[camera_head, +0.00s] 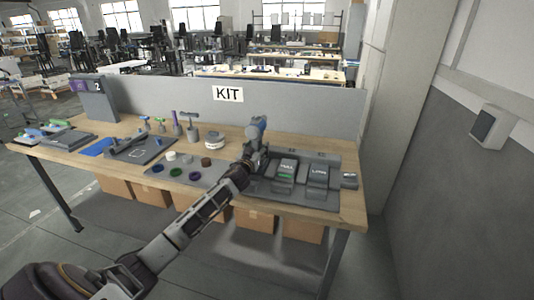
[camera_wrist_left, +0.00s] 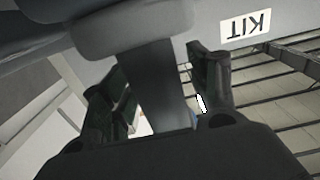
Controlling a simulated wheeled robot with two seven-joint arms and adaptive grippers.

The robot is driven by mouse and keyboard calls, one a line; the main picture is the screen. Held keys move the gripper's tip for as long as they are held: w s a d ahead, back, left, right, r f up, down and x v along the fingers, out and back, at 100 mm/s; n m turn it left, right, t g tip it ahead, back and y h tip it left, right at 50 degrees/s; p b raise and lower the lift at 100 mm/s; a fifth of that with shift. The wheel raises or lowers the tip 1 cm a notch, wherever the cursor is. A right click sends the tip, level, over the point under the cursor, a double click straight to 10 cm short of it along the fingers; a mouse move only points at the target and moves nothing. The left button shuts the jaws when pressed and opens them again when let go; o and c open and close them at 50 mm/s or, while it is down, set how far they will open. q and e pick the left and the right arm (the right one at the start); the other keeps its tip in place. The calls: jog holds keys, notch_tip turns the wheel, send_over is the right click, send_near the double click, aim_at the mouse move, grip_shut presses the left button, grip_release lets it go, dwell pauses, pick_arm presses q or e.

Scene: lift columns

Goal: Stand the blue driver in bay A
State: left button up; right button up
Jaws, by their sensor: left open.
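The blue driver (camera_head: 256,129) is a blue and grey power tool, upright at the left end of the grey tray (camera_head: 310,199), just beyond my left gripper. In the left wrist view its grey body (camera_wrist_left: 160,85) stands between the two fingers, with its wide head above. My left gripper (camera_head: 251,155) is open around it; it also shows in the left wrist view (camera_wrist_left: 162,88). I cannot tell whether the fingers touch it. The driver's foot is hidden behind the gripper. No letter A is readable, so I cannot tell which place is bay A. My right gripper is not in view.
Grey blocks marked FULL (camera_head: 286,170) and LONG (camera_head: 319,175) stand on the tray. A mat (camera_head: 180,181) with round pieces lies left of my forearm. Several upright tools (camera_head: 176,124) stand farther left. A low partition (camera_head: 290,106) with a KIT sign closes the table's back.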

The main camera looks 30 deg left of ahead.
pick_arm(q)
jog(key=shift+r+p, duration=0.3)
jog(key=shift+r, duration=0.25)
jog(key=shift+w, duration=0.1)
jog(key=shift+r+p, duration=3.2)
jog(key=shift+r, duration=0.7)
jog(key=shift+r, duration=0.25)
